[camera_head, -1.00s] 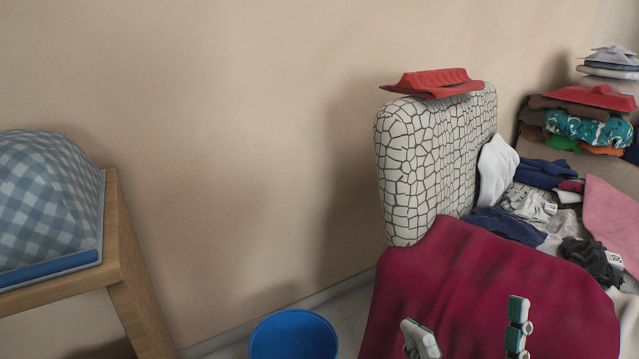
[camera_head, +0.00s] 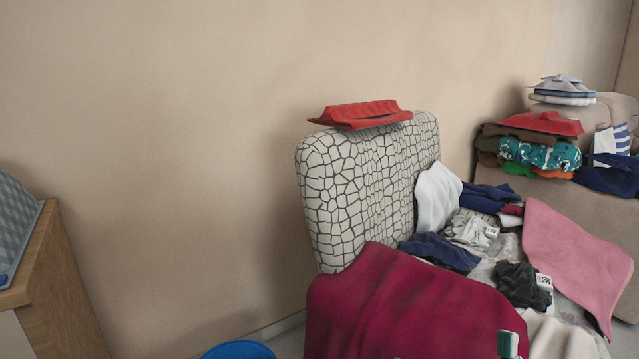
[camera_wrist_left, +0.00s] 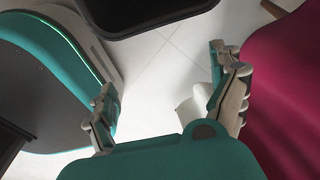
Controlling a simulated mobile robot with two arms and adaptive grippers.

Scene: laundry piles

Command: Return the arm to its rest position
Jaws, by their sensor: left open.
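My left gripper (camera_wrist_left: 165,80) is open and empty in the left wrist view, its two jointed fingers wide apart above the pale tiled floor. A crimson cloth (camera_wrist_left: 285,95) lies close to the right finger there; I cannot tell whether they touch. In the head view, a teal-and-grey fingertip shows at the bottom edge in front of the crimson cloth (camera_head: 405,305); the rest of that gripper is cut off, and I cannot tell which arm it belongs to.
A patterned armchair (camera_head: 350,190) holds folded red cloth (camera_head: 362,115) and scattered laundry. A pink cloth (camera_head: 575,260) drapes at right. Folded stacks (camera_head: 540,150) sit behind. A blue bucket (camera_head: 238,351) stands on the floor; a wooden table (camera_head: 55,290) is at left.

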